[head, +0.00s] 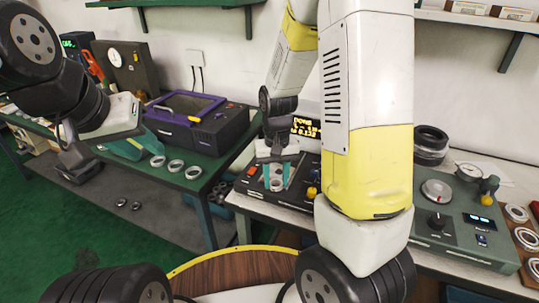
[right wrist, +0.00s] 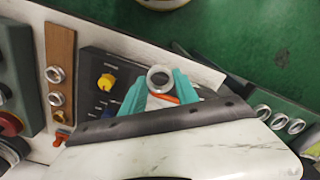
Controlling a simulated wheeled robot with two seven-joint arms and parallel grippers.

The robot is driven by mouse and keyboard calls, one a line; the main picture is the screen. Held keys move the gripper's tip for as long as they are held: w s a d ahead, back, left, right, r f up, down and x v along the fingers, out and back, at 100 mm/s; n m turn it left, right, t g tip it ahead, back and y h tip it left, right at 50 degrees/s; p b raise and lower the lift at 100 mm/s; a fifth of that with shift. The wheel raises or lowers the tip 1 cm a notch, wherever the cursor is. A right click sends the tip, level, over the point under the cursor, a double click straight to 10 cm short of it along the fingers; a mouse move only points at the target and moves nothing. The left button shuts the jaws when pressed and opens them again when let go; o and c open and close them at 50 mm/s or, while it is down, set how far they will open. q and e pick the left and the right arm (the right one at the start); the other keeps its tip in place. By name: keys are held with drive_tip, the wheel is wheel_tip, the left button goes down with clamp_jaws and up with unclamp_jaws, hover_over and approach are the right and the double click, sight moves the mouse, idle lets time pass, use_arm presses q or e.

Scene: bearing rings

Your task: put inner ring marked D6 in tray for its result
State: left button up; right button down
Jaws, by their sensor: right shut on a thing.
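My right gripper (head: 277,182) is shut on a metal ring (head: 276,185) low over the black instrument (head: 245,180) on the white bench. In the right wrist view, the ring (right wrist: 160,77) shows between the teal fingertips of the right gripper (right wrist: 160,88). No marking on the ring is legible, and I cannot tell whether it touches the instrument. A display (head: 306,127) behind it shows yellow text, partly hidden by my arm. My left gripper (head: 128,148) is over the green table at left; its jaw gap is unclear. No result tray can be identified.
Several loose rings (head: 175,166) lie on the green table (head: 205,180) by a purple-lidded machine (head: 185,108). A grey-green device (head: 460,225) stands at right, near a wooden strip (head: 526,238) with rings. In the wrist view, a wooden strip (right wrist: 59,35) holds rings beside the instrument.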

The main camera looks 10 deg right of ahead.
drive_tip(key=s+a+r, duration=0.1)
drive_tip(key=s+r, duration=0.2)
drive_tip(key=r, duration=0.2)
drive_tip(key=shift+s+r, duration=0.2)
drive_tip(key=shift+s, duration=0.15)
idle(0.6)
